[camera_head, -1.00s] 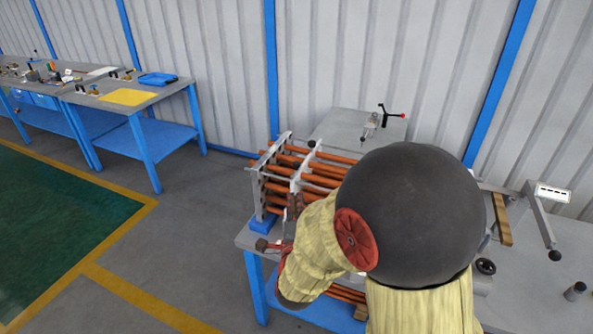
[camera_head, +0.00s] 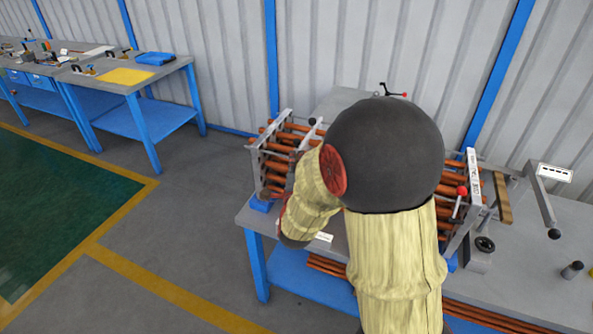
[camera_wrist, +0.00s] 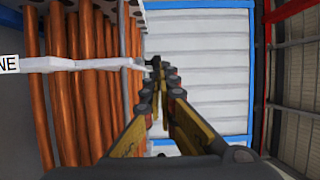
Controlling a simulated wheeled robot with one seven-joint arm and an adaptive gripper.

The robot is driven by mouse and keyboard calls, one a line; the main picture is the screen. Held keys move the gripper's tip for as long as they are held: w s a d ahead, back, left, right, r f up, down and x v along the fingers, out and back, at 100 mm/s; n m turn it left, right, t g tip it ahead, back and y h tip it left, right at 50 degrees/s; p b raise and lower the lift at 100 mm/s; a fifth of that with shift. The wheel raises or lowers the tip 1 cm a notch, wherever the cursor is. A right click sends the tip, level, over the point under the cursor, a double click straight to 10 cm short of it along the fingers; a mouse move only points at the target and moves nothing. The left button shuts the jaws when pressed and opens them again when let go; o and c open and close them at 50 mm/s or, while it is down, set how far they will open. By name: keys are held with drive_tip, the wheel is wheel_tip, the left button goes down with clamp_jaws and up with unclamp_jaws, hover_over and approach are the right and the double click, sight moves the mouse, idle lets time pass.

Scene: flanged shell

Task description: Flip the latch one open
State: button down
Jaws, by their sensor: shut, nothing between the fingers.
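A rack of orange-brown tubes (camera_head: 291,137) stands on the grey bench, with upright end plates. A black ball knob (camera_head: 312,121) shows at the top of its left part. A lever with a red ball (camera_head: 462,190) stands at its right end. I cannot tell which of these is latch one. In the wrist view my gripper (camera_wrist: 158,66) is shut and empty, with its tips near a pale bar (camera_wrist: 70,64) that crosses the tubes (camera_wrist: 85,100). I cannot tell whether the tips touch it. My arm hides much of the rack in the head view.
A grey lever arm (camera_head: 541,200) with a black knob stands on the right of the bench. Another bench with a yellow mat (camera_head: 127,77) is at far left. The floor between is clear.

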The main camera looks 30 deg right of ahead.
sight(297, 142)
drive_tip(key=shift+b+x, duration=0.35)
drive_tip(key=shift+x, duration=2.3)
drive_tip(key=shift+d, duration=0.1)
drive_tip(key=w+d+b, duration=0.2)
drive_tip(key=shift+w+d, duration=0.1)
drive_tip(key=shift+d, duration=0.25)
drive_tip(key=shift+b, duration=0.3)
